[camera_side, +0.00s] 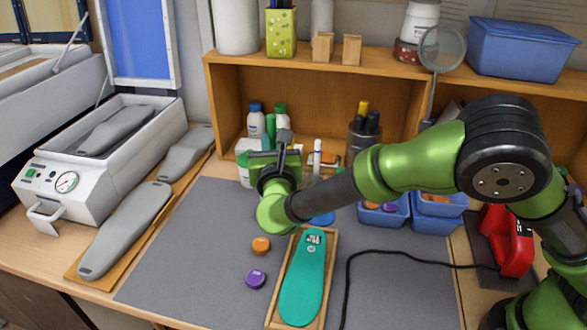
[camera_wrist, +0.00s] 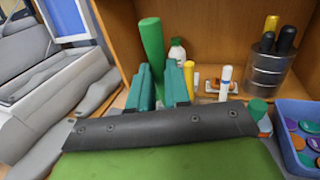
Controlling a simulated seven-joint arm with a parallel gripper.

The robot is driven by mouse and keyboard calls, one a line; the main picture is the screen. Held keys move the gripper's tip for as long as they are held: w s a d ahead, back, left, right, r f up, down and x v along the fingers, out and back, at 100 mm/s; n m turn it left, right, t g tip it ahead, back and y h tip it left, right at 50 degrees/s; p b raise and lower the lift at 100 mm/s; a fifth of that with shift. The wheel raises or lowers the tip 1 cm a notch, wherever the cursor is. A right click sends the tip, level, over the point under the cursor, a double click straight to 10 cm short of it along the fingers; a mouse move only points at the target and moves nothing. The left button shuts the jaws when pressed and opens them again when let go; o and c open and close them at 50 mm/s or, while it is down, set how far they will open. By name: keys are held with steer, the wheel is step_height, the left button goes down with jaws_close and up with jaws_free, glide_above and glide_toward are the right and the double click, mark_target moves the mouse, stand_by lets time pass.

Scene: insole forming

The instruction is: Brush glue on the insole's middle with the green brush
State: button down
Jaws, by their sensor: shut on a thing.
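The teal insole (camera_side: 303,285) lies in a shallow wooden tray (camera_side: 329,262) on the grey mat, in front of my arm. My gripper (camera_side: 272,158) is over the back of the mat by the shelf, away from the insole. In the wrist view its two teal fingers (camera_wrist: 160,88) are shut on the green brush, whose thick green handle (camera_wrist: 152,48) rises between them. The green handle also shows in the side view (camera_side: 270,128). The brush's bristle end is hidden in both views.
An orange cap (camera_side: 261,245) and a purple cap (camera_side: 255,278) lie left of the tray. A black cable (camera_side: 400,254) crosses the mat on the right. Blue bins (camera_side: 438,222) stand back right. Bottles (camera_side: 256,122) and a pen pot (camera_side: 364,135) stand by the shelf.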

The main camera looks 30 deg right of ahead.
steer(key=s+a+f, duration=0.2)
steer(key=s+a, duration=0.1)
steer(key=s, duration=1.4)
steer(key=shift+s+a+f, duration=0.1)
steer(key=shift+f, duration=1.3)
steer(key=shift+s+a+f, duration=0.1)
steer(key=shift+f, duration=1.3)
steer(key=shift+f, duration=0.7)
steer(key=shift+a, duration=0.1)
steer(key=shift+d+v, duration=0.4)
steer(key=shift+v, duration=2.05)
steer(key=shift+w+d+r, duration=0.1)
steer(key=shift+w+d, duration=1.3)
steer(key=shift+d, duration=0.25)
